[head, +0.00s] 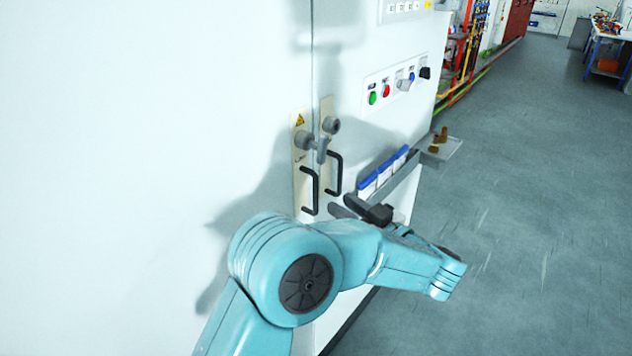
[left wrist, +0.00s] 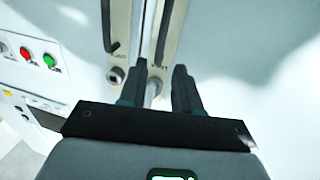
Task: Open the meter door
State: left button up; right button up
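A tall white cabinet (head: 250,120) fills the left of the head view, with a vertical door seam. Two cream plates flank the seam, each with a black handle (head: 309,190) (head: 336,172). Above the handles are a round grey knob and a grey latch lever (head: 321,150). My left arm reaches across the front, and its gripper (head: 352,208) is near the handles' lower ends. In the left wrist view the left gripper (left wrist: 158,82) has its fingers apart, with a pale rod (left wrist: 152,93) showing between them. Contact cannot be told. My right gripper is out of view.
Push buttons and switches (head: 391,86) sit on the cabinet face to the right. A grey rack with blue-topped white items (head: 384,172) and a small shelf with brown objects (head: 440,148) project below them. Open grey floor (head: 540,180) lies to the right.

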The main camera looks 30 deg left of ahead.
aim_at(317, 188)
pick_arm(q)
jog(key=p+x, duration=0.1)
jog(key=x, duration=0.7)
jog(key=shift+s+a, duration=0.1)
jog(key=shift+a, duration=0.05)
jog(key=shift+a+f+p, duration=0.15)
jog(key=shift+a+p, duration=0.15)
jog(key=shift+a, duration=0.3)
jog(key=shift+w, duration=0.25)
jog(key=shift+d, duration=0.1)
jog(key=shift+c, duration=0.4)
grip_shut()
